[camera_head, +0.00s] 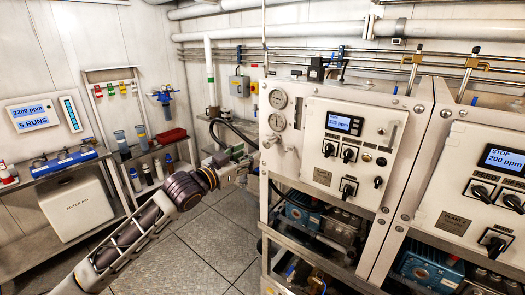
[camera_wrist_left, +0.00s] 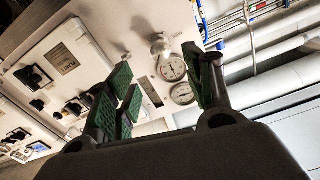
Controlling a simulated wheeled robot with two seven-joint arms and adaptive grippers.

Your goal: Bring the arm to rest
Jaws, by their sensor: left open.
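My left arm comes in from the lower left of the head view, and its gripper (camera_head: 240,165) is beside the left side of the white watermaker cabinet (camera_head: 290,172). In the left wrist view the gripper (camera_wrist_left: 165,85) is open, with dark fingers and green pads spread apart. Nothing shows between the pads. The cabinet face with two round gauges (camera_wrist_left: 178,80) lies beyond the fingers. Whether the fingertips touch the cabinet is not clear. My right gripper is not in either view.
The control panel (camera_head: 342,150) carries several black knobs and a display. A second cabinet (camera_head: 485,180) stands at the right. The grated floor (camera_head: 190,245) between is clear.

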